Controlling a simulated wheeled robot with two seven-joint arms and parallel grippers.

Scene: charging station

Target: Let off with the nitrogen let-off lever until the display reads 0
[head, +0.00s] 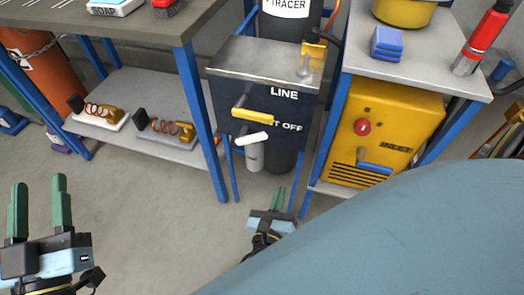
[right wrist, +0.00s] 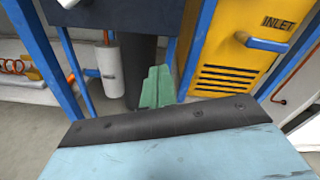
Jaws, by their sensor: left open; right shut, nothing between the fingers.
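A dark box with a grey top (head: 262,58) carries two levers on its front. The yellow-gripped lever (head: 253,117) sits by the word LINE. The white-gripped lever (head: 251,139) below it sits by lettering partly covered, ending in "T OFF". No display reading can be made out. My right gripper (head: 281,190) is shut and empty, below and right of the white lever and apart from it. Its closed green fingers show in the right wrist view (right wrist: 157,75). My left gripper (head: 38,180) is open and empty over the floor at far left.
A yellow INLET cabinet (head: 384,125) with a blue-handled lever stands on the right, under a grey shelf (head: 415,68). A blue-legged bench (head: 120,38) stands on the left. A pale cylinder (head: 255,157) hangs under the box.

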